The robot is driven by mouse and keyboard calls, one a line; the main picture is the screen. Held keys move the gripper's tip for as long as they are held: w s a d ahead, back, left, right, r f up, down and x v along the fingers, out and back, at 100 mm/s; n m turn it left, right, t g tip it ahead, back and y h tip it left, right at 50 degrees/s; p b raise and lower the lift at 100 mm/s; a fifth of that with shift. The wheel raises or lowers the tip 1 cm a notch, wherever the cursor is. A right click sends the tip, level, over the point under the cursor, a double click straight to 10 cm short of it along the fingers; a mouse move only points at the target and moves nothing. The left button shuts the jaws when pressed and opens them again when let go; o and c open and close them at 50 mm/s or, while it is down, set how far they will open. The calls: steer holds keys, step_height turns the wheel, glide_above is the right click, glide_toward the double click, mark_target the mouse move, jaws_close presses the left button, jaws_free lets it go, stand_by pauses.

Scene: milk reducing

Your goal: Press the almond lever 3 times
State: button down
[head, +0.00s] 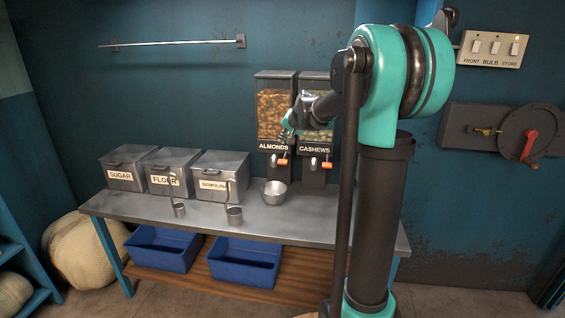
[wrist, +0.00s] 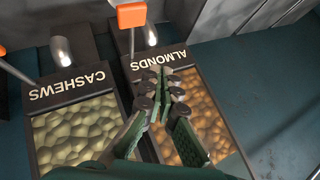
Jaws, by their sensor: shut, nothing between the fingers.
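The almond dispenser (head: 274,103) hangs on the back wall, with a dark front, a clear window of almonds and the label ALMONDS. Its lever has an orange tip (head: 279,162) below the label; in the wrist view, where the labels are upside down, the orange tip (wrist: 131,15) is at the top. My gripper (head: 286,131) is in front of the almond dispenser, above the lever. In the wrist view my gripper (wrist: 163,88) is shut and empty, its fingertips over the front near the label and apart from the orange tip.
The cashew dispenser (head: 318,110) stands close on the right, with its own orange-tipped lever (head: 327,166). A metal bowl (head: 275,194) sits on the table (head: 320,222) below the almond spout. Bins labelled SUGAR (head: 124,165), FLOUR and SEMOLINA and two metal cups stand to the left.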

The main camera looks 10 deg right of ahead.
mark_target(283, 161)
steer(key=shift+f, duration=3.1)
steer(key=shift+f, duration=0.2)
steer(key=shift+f, duration=0.2)
steer(key=shift+f, duration=1.25)
stand_by(0.3)
stand_by(0.4)
steer(key=shift+r, duration=1.65)
steer(key=shift+r, duration=0.1)
steer(key=shift+r, duration=2.4)
